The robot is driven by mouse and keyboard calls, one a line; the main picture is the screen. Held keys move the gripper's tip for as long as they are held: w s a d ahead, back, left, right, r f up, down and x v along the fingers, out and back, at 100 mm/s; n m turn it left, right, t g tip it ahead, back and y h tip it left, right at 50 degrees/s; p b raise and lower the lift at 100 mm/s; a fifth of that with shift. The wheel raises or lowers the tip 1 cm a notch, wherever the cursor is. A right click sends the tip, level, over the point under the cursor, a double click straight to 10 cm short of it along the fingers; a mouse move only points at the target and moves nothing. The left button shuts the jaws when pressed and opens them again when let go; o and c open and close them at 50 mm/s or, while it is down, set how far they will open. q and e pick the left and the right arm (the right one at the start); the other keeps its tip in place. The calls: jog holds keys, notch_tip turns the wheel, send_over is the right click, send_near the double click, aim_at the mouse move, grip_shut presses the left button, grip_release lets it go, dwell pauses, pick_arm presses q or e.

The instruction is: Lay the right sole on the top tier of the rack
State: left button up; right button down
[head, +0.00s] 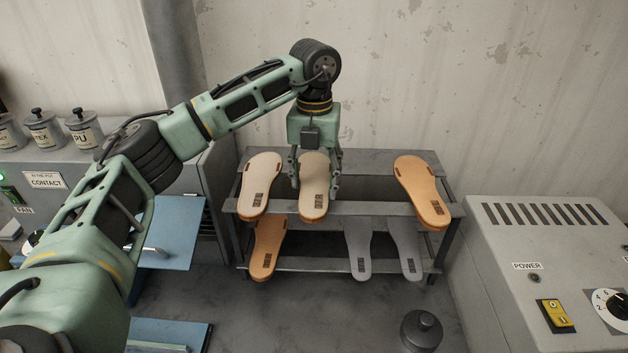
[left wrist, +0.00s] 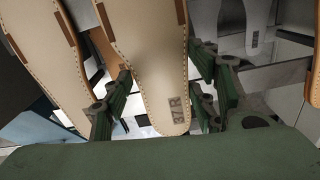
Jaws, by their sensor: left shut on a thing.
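The rack (head: 372,208) has two dark metal tiers and stands by the wall. My left gripper (head: 315,184) is at the top tier, its fingers shut on the sides of a beige sole (head: 314,169) with an orange edge. The held sole also shows in the left wrist view (left wrist: 160,65), with a dark mark that seems to end in R near its heel. It lies over the top tier's middle, heel toward me and past the front bar. I cannot tell whether it touches the tier. A matching beige sole (head: 260,182) lies to its left. My right gripper is out of view.
An orange sole (head: 421,190) lies at the top tier's right end. The lower tier holds another orange sole (head: 266,247) and two grey soles (head: 358,248) (head: 405,247). A grey machine (head: 510,235) stands right of the rack. A dark round weight (head: 421,330) sits in front.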

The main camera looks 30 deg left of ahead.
pick_arm(q)
jog(key=shift+w+a, duration=0.1)
jog(key=shift+w, duration=0.15)
jog(key=shift+f, duration=0.3)
dwell(0.4)
jog(key=o, duration=1.3)
notch_tip(320, 180, up, 12)
jog(key=shift+r, duration=0.1)
